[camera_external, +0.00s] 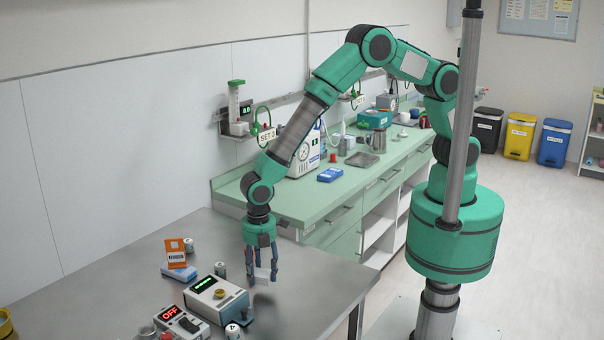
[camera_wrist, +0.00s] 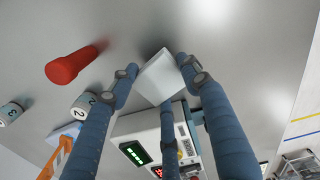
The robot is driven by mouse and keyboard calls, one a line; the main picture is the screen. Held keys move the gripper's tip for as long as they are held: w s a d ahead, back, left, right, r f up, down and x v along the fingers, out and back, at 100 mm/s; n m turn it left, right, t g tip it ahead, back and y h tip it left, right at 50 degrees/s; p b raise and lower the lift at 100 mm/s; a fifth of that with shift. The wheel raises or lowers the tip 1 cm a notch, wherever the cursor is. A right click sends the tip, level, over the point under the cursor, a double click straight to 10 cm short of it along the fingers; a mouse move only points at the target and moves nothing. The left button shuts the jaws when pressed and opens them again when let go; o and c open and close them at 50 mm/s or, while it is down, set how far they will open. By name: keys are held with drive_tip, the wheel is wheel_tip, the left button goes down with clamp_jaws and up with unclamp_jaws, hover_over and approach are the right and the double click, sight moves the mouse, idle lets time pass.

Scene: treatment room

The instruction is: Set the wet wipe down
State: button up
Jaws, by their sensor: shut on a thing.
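The wet wipe (camera_wrist: 160,80) shows as a small white, block-like piece between my fingers in the wrist view. In the external view the white piece (camera_external: 263,272) is small and partly covered by the fingers. My gripper (camera_external: 262,281) points down over the grey steel table (camera_external: 300,300), right of the white device with a green display. In the wrist view my gripper (camera_wrist: 162,70) has its blue fingers closed around the wipe. I cannot tell whether the wipe touches the table.
The white device (camera_external: 217,297) stands close left of my gripper; a control box reading OFF (camera_external: 182,325) is beside it. A red object (camera_wrist: 70,66) lies near the wipe. The table's right part looks clear.

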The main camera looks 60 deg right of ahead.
sight(261, 281)
drive_tip(key=shift+f, duration=0.1)
idle(0.3)
drive_tip(key=shift+f, duration=1.65)
drive_tip(key=o, duration=0.8)
drive_tip(key=shift+f+b, duration=0.15)
drive_tip(key=shift+b, duration=0.15)
wheel_tip(261, 281, up, 12)
drive_tip(key=shift+r+p, duration=0.2)
drive_tip(key=shift+p, duration=0.5)
drive_tip(key=shift+a, duration=0.1)
